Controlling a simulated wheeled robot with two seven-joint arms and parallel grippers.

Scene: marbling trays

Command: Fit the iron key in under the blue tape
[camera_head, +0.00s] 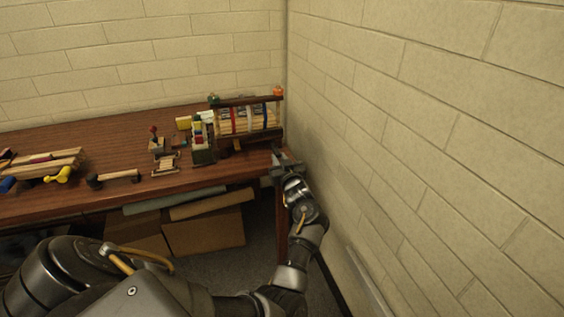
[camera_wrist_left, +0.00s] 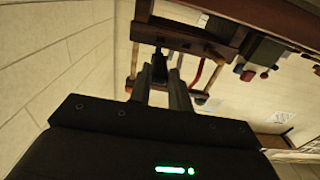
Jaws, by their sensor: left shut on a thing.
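A dark wooden rack (camera_head: 262,102) stands at the right end of the table, with upright bands in front of it. The blue tape (camera_head: 265,116) is the rightmost band, beside a pale one and a red one (camera_head: 233,121). My left gripper (camera_head: 279,156) is in front of the rack's right end, near the table's edge. In the left wrist view its fingers (camera_wrist_left: 161,80) are shut on a small dark thing, likely the iron key (camera_wrist_left: 160,65), which points toward the rack. The key cannot be made out in the head view, and whether it touches the tape cannot be told.
The side wall (camera_head: 400,150) is close to the right of my left gripper. Small coloured objects and a dark stand (camera_head: 203,156) are left of the rack. Wooden strips (camera_head: 45,162) lie at the table's left. Boxes (camera_head: 205,235) are under the table (camera_head: 110,205).

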